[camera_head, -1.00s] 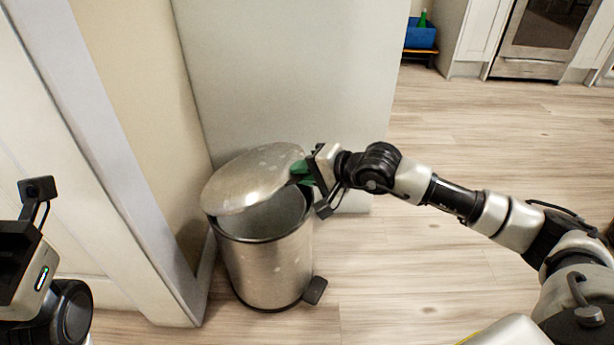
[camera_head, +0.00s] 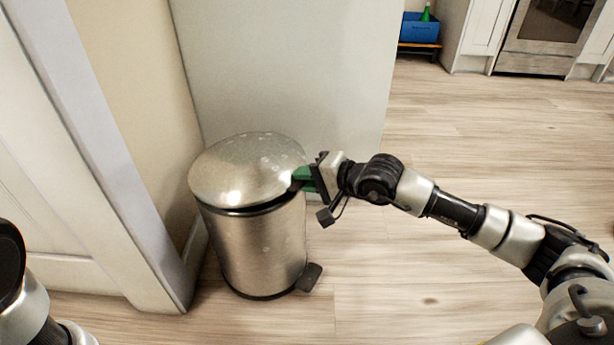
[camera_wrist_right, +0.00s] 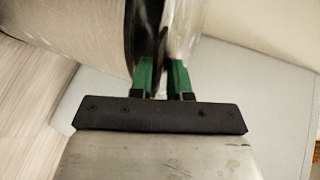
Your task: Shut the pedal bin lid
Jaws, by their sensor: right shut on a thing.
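The pedal bin (camera_head: 257,250) is a brushed steel cylinder standing upright on the floor by the wall corner. Its domed steel lid (camera_head: 245,168) lies almost level over the rim, with a dark band between lid and body. My right gripper (camera_head: 297,178) is at the right edge of the lid, its green fingers shut on that edge. In the right wrist view the fingers (camera_wrist_right: 163,78) are on either side of the lid's edge (camera_wrist_right: 182,35), with the bin body (camera_wrist_right: 80,30) to the left. My left gripper's fingers are not visible; only part of my left arm shows.
A black pedal (camera_head: 309,277) sticks out at the bin's base, lower right. A pale wall panel (camera_head: 290,70) stands behind the bin and a door frame (camera_head: 110,170) to its left. The wooden floor (camera_head: 440,270) to the right is clear.

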